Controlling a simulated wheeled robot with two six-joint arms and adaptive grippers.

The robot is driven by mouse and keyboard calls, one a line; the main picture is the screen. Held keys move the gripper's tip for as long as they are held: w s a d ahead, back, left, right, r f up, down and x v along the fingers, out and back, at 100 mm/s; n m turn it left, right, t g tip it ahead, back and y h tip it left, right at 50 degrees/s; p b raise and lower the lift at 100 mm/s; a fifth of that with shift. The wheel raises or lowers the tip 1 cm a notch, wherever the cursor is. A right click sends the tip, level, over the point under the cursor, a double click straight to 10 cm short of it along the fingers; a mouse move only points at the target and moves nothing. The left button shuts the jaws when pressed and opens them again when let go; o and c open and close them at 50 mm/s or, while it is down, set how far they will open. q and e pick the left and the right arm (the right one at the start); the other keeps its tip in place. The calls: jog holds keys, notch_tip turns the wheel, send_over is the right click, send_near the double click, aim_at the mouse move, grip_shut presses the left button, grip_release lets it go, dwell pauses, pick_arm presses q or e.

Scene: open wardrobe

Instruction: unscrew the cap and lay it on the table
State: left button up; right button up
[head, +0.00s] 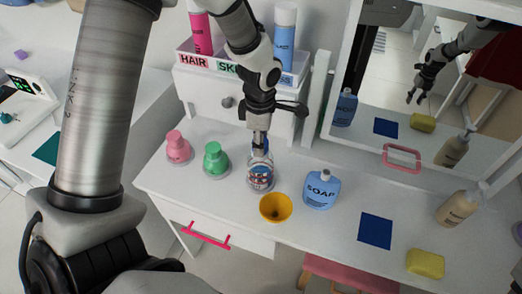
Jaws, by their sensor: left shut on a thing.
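A clear bottle (261,178) with a coloured label stands upright on the white table (335,235), near its middle. My left gripper (260,148) comes down from above and is shut on the bottle's cap (266,146). Only a little blue of the cap shows; the fingers hide the rest. I cannot tell whether the cap is still seated on the bottle's neck. My right gripper is not directly in view. The mirror (385,130) reflects an arm and gripper, and I cannot tell which arm it is.
A yellow bowl (276,208) and a blue soap bottle (322,190) stand close to the bottle. Pink (178,147) and green (215,159) bottles stand left. A blue mat (376,230), yellow sponge (425,263) and tan bottle (458,205) are right.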

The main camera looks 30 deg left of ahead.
pick_arm(q)
jog(key=n+b, duration=0.3)
jog(key=n, duration=0.4)
jog(key=shift+f, duration=0.2)
jog(key=shift+r+n, duration=0.2)
jog(key=shift+n, duration=0.7)
jog(key=o, duration=1.3)
jog(key=shift+c, duration=0.4)
